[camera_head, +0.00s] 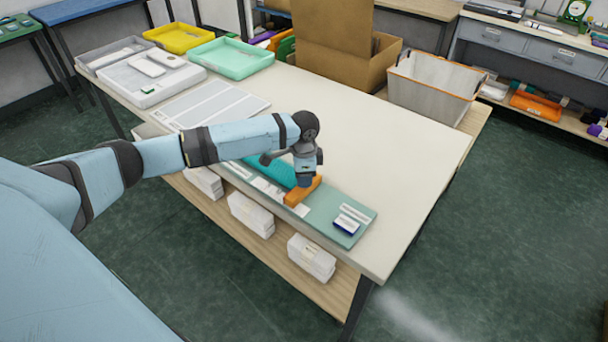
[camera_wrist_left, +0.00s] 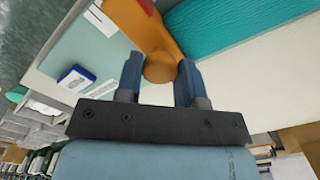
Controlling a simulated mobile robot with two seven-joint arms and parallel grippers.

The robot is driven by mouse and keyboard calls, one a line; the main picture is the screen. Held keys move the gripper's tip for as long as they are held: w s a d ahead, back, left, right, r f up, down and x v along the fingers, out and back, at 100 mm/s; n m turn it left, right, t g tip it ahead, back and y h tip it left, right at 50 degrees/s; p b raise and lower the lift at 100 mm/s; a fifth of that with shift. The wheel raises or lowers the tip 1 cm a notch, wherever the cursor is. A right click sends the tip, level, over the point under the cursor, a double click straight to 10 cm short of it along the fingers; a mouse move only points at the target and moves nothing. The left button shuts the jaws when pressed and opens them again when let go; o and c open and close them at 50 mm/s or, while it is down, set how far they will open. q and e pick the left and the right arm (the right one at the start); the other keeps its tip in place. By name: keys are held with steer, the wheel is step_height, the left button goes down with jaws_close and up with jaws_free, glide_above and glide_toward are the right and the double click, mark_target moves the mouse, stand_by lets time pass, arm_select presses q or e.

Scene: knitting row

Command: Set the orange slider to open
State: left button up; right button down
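The orange slider (camera_head: 295,197) sits across a pale green board (camera_head: 363,228) at the front edge of the table, beside a teal strip (camera_head: 262,168). In the left wrist view the slider (camera_wrist_left: 152,30) has a round orange knob (camera_wrist_left: 160,68). My left gripper (camera_head: 304,182) is over the slider, pointing down and hiding part of it. In the wrist view its two fingers (camera_wrist_left: 160,78) stand on either side of the knob and appear to touch it. White labels lie on the board, too small to read. My right gripper is not in view.
A small blue-and-white block (camera_head: 347,224) is at the board's right end. Trays, a white panel (camera_head: 210,106), a cardboard box (camera_head: 345,62) and a grey bin (camera_head: 430,88) stand farther back. White packs (camera_head: 250,212) sit on the shelf below. The table's right half is clear.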

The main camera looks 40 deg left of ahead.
arm_select(q)
jaws_close()
steer(key=d+p, duration=0.1)
steer(key=d, duration=0.1)
steer(key=d+p, duration=0.1)
steer(key=p, duration=0.1)
steer(key=d+p, duration=0.1)
steer(key=d, duration=0.1)
steer(key=shift+s+d+r+p, duration=0.25)
steer(key=shift+d+p, duration=0.05)
steer(key=shift+p, duration=0.05)
steer(key=shift+d+f, duration=0.2)
steer(key=shift+d, duration=0.2)
steer(key=o, duration=0.5)
jaws_free()
steer(key=shift+d, duration=0.1)
steer(key=shift+o, duration=0.9)
